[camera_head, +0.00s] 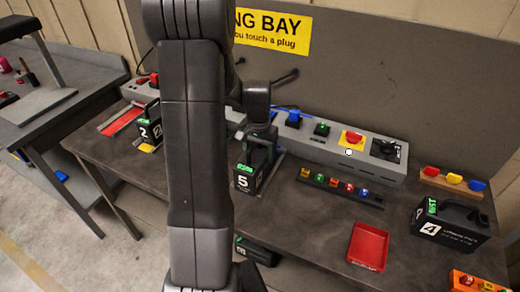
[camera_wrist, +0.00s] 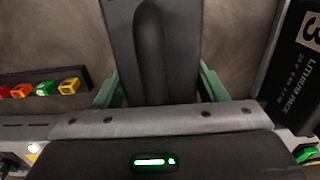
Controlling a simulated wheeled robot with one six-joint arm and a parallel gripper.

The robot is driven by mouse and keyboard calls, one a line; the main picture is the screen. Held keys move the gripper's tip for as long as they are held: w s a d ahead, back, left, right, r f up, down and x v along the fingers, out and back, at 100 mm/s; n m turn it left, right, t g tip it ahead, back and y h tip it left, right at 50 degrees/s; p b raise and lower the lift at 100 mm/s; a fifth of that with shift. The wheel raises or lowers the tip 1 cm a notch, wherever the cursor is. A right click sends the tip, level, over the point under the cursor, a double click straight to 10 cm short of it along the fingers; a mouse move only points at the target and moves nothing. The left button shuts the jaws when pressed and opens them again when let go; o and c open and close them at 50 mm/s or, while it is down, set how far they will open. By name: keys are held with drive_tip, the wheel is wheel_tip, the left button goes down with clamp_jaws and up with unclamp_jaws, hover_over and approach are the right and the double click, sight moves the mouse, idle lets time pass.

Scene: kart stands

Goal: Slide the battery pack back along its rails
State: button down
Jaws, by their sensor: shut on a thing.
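The black battery pack marked 5 (camera_head: 245,181), with a green display on its face, stands upright on the workbench in front of the grey charging unit (camera_head: 318,146). A grey guide strip (camera_head: 273,175) shows beside it; most of its rails are hidden. My gripper (camera_head: 260,138) is above the pack and shut on its handle. In the wrist view, the green fingers of my gripper (camera_wrist: 157,88) lie on both sides of the dark handle (camera_wrist: 152,45). My arm hides part of the bench to the left of the pack.
Another pack marked 2 (camera_head: 149,128) stands at left. A pack marked 3 (camera_wrist: 296,75) is close at right in the wrist view. A rack of coloured plugs (camera_head: 340,189) and a red tray (camera_head: 368,247) lie right of pack 5.

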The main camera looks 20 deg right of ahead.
drive_tip(key=shift+s+a, duration=0.15)
drive_tip(key=shift+a, duration=0.05)
drive_tip(key=shift+c, duration=1)
unclamp_jaws()
wheel_tip(320, 180, up, 14)
drive_tip(key=shift+f+b, duration=0.1)
drive_tip(key=shift+b, duration=0.45)
